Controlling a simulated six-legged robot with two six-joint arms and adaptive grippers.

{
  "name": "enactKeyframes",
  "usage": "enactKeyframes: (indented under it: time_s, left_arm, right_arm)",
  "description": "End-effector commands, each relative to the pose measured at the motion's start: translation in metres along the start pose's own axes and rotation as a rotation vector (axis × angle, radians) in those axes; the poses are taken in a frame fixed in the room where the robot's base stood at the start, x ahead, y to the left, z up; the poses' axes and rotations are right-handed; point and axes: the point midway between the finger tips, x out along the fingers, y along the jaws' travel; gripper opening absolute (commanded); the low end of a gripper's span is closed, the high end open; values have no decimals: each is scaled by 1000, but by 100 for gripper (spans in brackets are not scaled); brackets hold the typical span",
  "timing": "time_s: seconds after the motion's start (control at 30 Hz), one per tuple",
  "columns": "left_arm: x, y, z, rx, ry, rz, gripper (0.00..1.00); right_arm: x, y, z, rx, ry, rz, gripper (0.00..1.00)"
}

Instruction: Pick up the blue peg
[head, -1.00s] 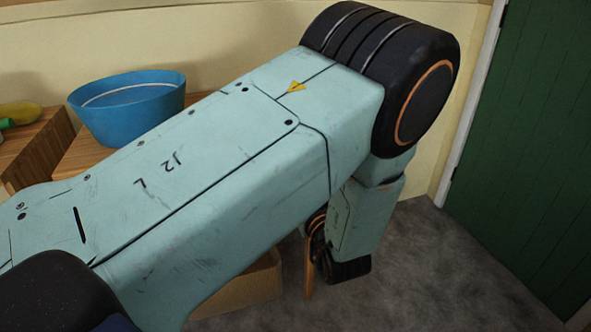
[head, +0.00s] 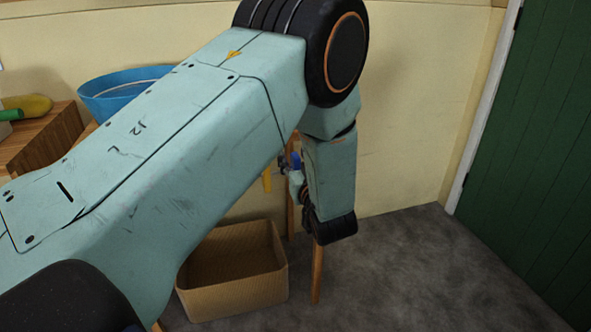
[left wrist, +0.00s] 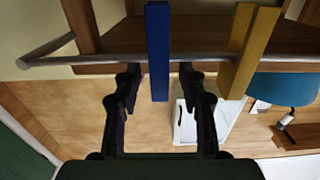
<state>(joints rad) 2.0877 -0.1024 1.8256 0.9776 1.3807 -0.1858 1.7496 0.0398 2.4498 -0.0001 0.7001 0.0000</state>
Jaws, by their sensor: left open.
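The blue peg (left wrist: 158,50) is a long square bar in the left wrist view, crossing a grey rod. My left gripper (left wrist: 159,78) is open, its two dark fingers on either side of the peg's line in the picture. They show clear gaps to the peg on both sides, and I cannot tell how far off it is in depth. In the head view my left arm hides most of the gripper. A small blue patch (head: 296,163) shows beside the forearm, too small to identify surely. My right gripper is not in view.
A yellow bar (left wrist: 250,50) crosses the same rod to the right of the peg. A blue bowl (head: 118,88) stands on wooden furniture at left. A green door (head: 530,150) is at right.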

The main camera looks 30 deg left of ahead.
Motion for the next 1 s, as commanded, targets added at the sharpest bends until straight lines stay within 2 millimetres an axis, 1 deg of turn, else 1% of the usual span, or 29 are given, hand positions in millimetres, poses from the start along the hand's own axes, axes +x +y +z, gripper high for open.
enactKeyframes:
  time_s: [0.1, 0.13, 0.6, 0.87, 0.97, 1.0]
  left_arm:
    - [0, 1, -1, 0, 1, 1, 42]
    - [0, 1, -1, 0, 1, 1, 40]
    - [-1, 1, 0, 0, 0, 0, 0]
    - [-1, 1, -1, 0, 1, 0, 0]
    - [-1, 1, -9, -1, 1, 0, 0]
    - [0, 1, -15, -1, 2, 0, 0]
  right_arm:
    - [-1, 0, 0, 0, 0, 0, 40]
    - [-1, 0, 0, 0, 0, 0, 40]
    - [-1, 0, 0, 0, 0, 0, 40]
    - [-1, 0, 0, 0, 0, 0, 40]
    - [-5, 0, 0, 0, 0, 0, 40]
    - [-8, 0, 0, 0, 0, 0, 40]
